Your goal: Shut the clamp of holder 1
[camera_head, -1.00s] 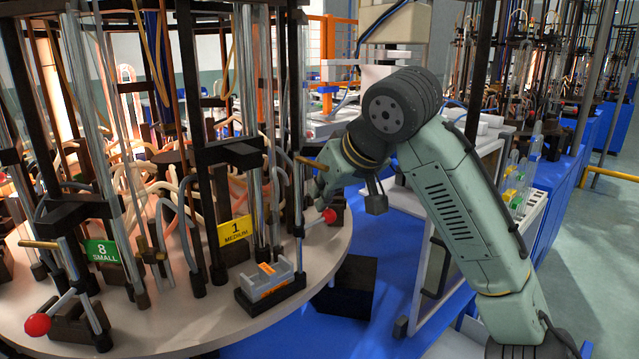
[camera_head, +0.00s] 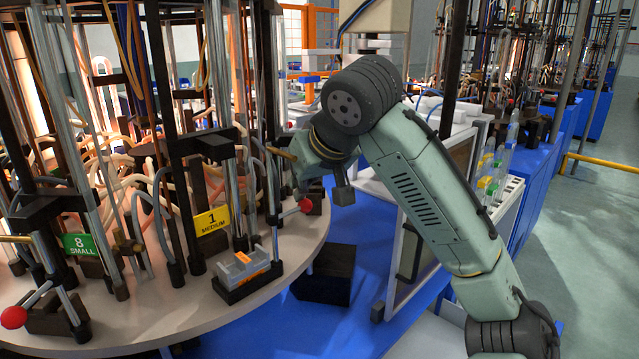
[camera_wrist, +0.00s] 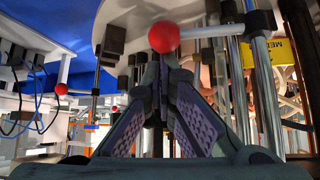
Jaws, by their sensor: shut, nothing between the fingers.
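Holder 1, marked by the yellow "1 MEDIUM" sign (camera_head: 212,220), stands at the near right edge of the round table. Its clamp lever ends in a red ball (camera_head: 306,206) that sticks out rightward from the metal posts. In the wrist view, the ball (camera_wrist: 163,37) lies just past my fingertips, with its pale rod running right to the post. My gripper (camera_wrist: 163,58) is shut and empty, its fingers together and pointing at the ball. Whether they touch it I cannot tell. In the head view, my gripper (camera_head: 301,186) is small and partly hidden, just above the ball.
A grey block tray (camera_head: 240,268) sits on the round table (camera_head: 150,318) below the sign. Holder 8, with a green sign (camera_head: 80,244) and its own red ball (camera_head: 13,317), is at left. Tall posts and hoses crowd the left. A black box (camera_head: 325,275) stands beside the table.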

